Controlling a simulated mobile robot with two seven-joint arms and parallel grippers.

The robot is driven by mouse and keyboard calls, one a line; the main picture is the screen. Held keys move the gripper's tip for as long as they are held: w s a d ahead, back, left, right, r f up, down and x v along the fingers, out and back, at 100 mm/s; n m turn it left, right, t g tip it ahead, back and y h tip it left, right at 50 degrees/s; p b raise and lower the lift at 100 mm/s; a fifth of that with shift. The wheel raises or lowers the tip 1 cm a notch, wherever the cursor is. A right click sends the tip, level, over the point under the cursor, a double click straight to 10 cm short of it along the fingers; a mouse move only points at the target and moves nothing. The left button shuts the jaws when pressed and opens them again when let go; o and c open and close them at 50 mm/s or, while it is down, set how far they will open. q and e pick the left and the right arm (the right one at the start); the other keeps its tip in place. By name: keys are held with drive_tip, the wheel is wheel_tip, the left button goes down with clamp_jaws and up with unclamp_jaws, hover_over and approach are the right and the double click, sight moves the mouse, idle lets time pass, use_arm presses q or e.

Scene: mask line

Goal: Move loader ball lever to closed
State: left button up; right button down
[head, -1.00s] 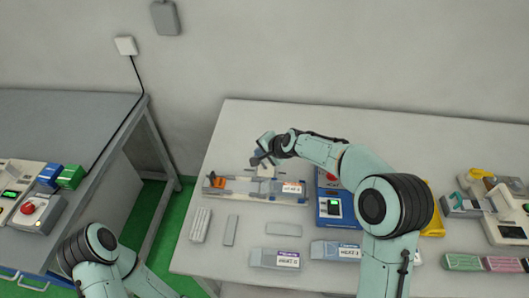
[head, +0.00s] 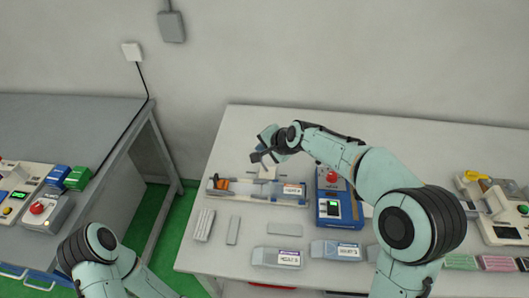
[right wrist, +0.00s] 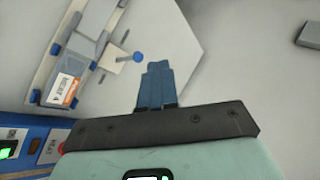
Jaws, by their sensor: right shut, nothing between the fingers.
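The loader (head: 262,197) is a long, low grey unit near the back left of the white table, with an orange part at its left end and a labelled block at its right. Its lever shows in the right wrist view as a thin rod ending in a blue ball (right wrist: 137,57), on a pale plate at the loader's side. I cannot make out the ball in the head view. My right gripper (head: 257,156) is over the loader's back side. Its blue fingers (right wrist: 158,68) are together and empty, close to the ball with a visible gap in the picture. My left gripper is out of view.
A blue unit with a red button (head: 332,207) stands right of the loader. Grey bars (head: 233,230) and labelled cartridges (head: 277,258) lie in front. A second table (head: 75,112) is on the left. The table behind the loader is clear.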

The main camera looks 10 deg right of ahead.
drive_tip(key=r, duration=0.1)
drive_tip(key=s+r, duration=0.1)
drive_tip(key=a+r, duration=0.1)
drive_tip(key=shift+s+r, duration=0.2)
drive_tip(key=shift+s, duration=0.05)
idle(0.4)
